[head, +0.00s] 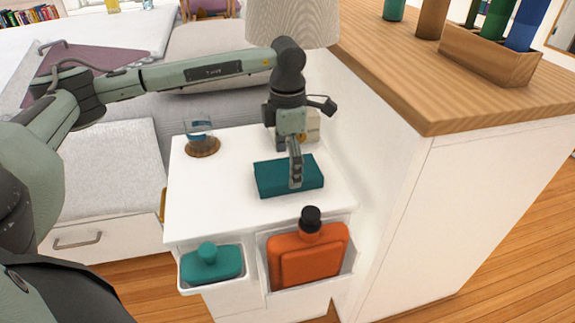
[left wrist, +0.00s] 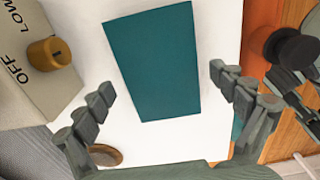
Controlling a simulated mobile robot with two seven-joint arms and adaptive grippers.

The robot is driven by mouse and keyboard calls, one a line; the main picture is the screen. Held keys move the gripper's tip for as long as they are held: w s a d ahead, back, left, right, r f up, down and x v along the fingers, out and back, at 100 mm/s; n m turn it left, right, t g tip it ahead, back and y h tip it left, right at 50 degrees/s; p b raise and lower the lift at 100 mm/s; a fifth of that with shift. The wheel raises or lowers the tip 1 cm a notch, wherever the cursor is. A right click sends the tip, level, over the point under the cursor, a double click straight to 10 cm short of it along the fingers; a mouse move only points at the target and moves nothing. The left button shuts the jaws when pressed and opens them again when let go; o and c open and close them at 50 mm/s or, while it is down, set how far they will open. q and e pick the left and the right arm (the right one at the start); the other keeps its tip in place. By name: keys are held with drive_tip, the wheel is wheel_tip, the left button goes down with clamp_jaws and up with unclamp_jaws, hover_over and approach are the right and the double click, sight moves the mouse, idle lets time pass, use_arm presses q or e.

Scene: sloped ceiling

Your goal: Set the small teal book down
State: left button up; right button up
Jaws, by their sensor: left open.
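The small teal book (head: 270,178) lies flat on the white bedside table (head: 215,205), near the middle of its top. My left gripper (head: 296,178) is over the book, pointing down. In the left wrist view the left gripper (left wrist: 165,86) has its fingers spread wide, one to each side of the book (left wrist: 150,60), with nothing gripped between them. White tabletop shows between the left finger and the book. In the head view the gripper hides part of the book's right half.
A glass (head: 199,130) stands on a round wooden coaster (head: 203,151) at the table's back left. A cream box with a dial (left wrist: 45,75) stands behind the book. An orange bottle (head: 307,255) and a teal one (head: 211,263) sit in white holders at the front. A white cabinet (head: 400,190) rises at right.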

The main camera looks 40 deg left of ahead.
sight(288, 170)
use_arm(q)
wheel_tip(288, 170, up, 11)
drive_tip(key=shift+r, duration=0.15)
use_arm(e)
drive_tip(key=shift+g+h, duration=0.4)
drive_tip(key=shift+g, duration=0.5)
drive_tip(key=shift+s+d+f, duration=0.35)
drive_tip(key=shift+s+d, duration=0.2)
drive_tip(key=shift+s, duration=0.25)
drive_tip(key=shift+s+d+f, duration=0.35)
drive_tip(key=shift+s+d, duration=0.2)
drive_tip(key=shift+s, duration=0.2)
